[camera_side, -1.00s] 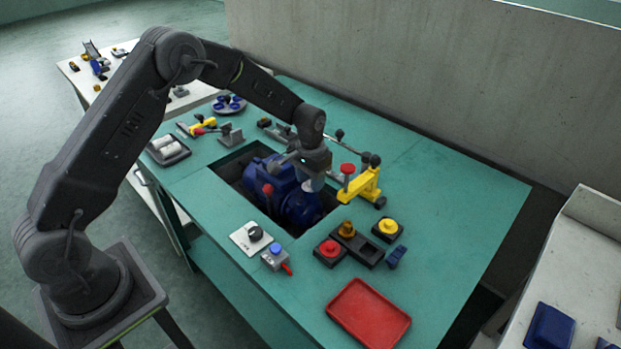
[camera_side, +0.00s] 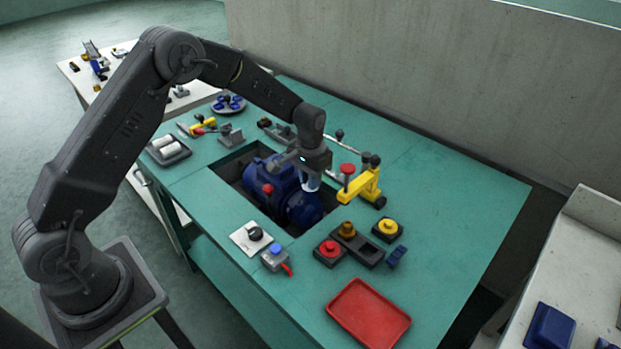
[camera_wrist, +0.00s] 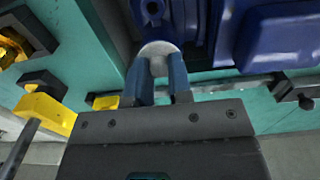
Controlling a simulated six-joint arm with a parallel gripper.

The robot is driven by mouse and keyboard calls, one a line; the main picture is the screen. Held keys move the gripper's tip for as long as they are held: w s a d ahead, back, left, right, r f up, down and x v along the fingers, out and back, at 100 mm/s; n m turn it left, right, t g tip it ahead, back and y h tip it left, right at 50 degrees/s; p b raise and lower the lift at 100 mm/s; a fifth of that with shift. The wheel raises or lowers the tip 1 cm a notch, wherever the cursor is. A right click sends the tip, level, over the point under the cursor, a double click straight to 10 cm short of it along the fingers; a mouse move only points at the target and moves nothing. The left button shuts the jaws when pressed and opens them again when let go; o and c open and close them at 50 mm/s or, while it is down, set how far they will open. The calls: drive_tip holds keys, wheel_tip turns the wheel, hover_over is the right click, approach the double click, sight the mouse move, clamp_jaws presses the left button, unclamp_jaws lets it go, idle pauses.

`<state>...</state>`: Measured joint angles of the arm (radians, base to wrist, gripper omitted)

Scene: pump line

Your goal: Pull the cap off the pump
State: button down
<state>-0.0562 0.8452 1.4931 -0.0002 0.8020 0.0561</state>
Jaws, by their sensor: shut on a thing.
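The blue pump (camera_side: 262,172) sits in a rectangular recess in the green table, and its blue housing also shows in the wrist view (camera_wrist: 275,38). The cap (camera_wrist: 157,48) is a round, pale grey metal piece at the pump's near side in the wrist view. My gripper (camera_wrist: 164,75) has its two blue-grey fingers shut on the cap, one on each side. In the side view my gripper (camera_side: 311,184) points down at the right end of the pump, and the cap cannot be made out there. I cannot tell whether the cap is still seated.
A yellow clamp (camera_side: 360,188) stands close to the right of my gripper, with a red knob (camera_side: 347,169) beside it. Buttons and a dark block (camera_side: 362,250) lie in front. A red tray (camera_side: 368,315) lies at the front edge. The table's right part is clear.

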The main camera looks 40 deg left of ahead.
drive_tip(key=c, duration=1.6)
unclamp_jaws()
drive_tip(key=shift+c, duration=0.2)
clamp_jaws()
drive_tip(key=shift+r, duration=0.15)
drive_tip(key=shift+r, duration=1.95)
